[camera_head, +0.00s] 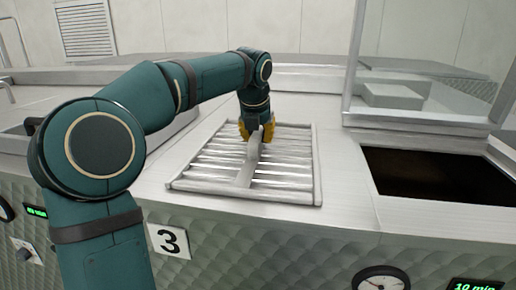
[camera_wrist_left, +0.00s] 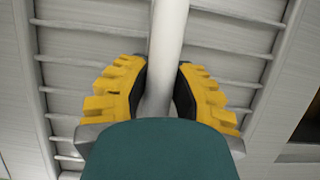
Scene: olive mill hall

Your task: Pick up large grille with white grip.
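The large grille (camera_head: 288,194) is a pale metal frame with several cross slats, lying on the metal machine top. A white grip (camera_head: 247,172) runs lengthwise over its middle; it also shows as a bar in the left wrist view (camera_wrist_left: 169,35). My left gripper (camera_head: 257,133) comes down from above at the far half of the grip. Its yellow fingers with black pads (camera_wrist_left: 162,85) stand one on each side of the grip, and the pads appear to touch it. The palm hides part of the grip in the wrist view. My right gripper is not in view.
To the right is a dark rectangular opening (camera_head: 440,178) in the machine top, with a clear-walled guard (camera_head: 420,95) behind it. A raised metal lid (camera_head: 90,75) lies at the back left.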

